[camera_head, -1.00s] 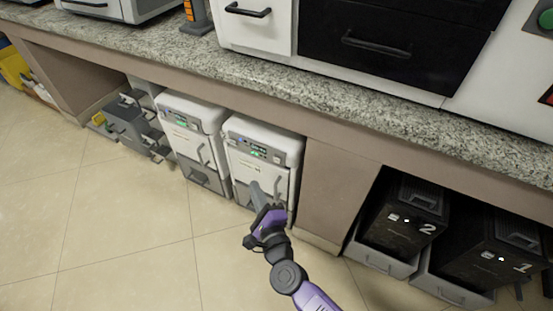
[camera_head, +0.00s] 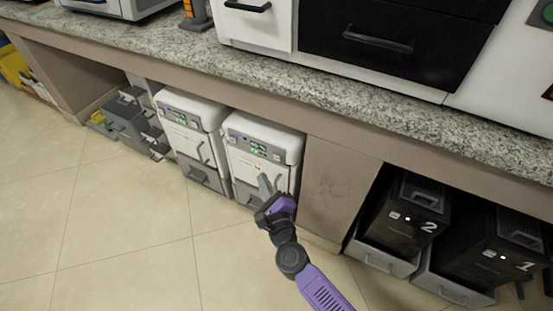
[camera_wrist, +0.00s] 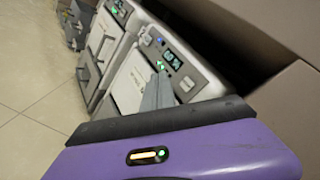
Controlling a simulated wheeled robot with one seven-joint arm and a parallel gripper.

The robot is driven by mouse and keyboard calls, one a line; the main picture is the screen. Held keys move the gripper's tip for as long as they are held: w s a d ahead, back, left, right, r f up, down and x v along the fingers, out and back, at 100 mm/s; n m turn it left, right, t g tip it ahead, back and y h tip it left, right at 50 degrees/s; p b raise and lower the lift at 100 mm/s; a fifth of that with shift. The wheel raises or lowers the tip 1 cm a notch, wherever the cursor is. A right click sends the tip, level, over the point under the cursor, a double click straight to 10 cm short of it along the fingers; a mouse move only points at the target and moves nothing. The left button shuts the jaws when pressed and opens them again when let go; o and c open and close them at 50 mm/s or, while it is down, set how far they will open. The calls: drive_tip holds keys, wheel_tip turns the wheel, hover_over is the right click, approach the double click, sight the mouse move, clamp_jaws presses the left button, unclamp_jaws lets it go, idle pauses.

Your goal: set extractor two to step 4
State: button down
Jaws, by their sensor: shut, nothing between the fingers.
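Two white units with green-lit panels stand side by side under the counter: a left one (camera_head: 192,140) and a right one (camera_head: 262,150). Contact cannot be told. The step setting is too small to read.
Black boxes marked 2 (camera_head: 405,222) and 1 (camera_head: 492,250) sit in grey trays under the counter at right. A brown panel (camera_head: 335,190) stands between them and the white units. Grey bins (camera_head: 128,120) are at left. The tiled floor in front is clear.

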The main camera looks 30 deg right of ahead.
drive_tip(key=shift+w+d+b, duration=0.25)
drive_tip(key=shift+w+d, duration=0.55)
drive_tip(key=shift+d, duration=0.35)
drive_tip(key=shift+w+d+b, duration=0.25)
drive_tip(key=shift+w+d, duration=0.5)
drive_tip(key=shift+d, duration=0.35)
drive_tip(key=shift+w, duration=0.1)
idle(0.3)
drive_tip(key=shift+w+d, duration=0.2)
drive_tip(key=shift+d, duration=0.1)
drive_tip(key=shift+w+d, duration=0.2)
drive_tip(key=shift+d, duration=0.15)
idle(0.9)
drive_tip(key=shift+s+a, duration=0.5)
drive_tip(key=shift+a, duration=0.15)
drive_tip(key=shift+s+a+p, duration=0.4)
drive_tip(key=shift+s+a, duration=0.35)
drive_tip(key=shift+a, duration=0.3)
drive_tip(key=shift+s+a+p, duration=0.35)
drive_tip(key=shift+s+a, duration=0.35)
drive_tip(key=shift+a, duration=0.3)
idle(1.1)
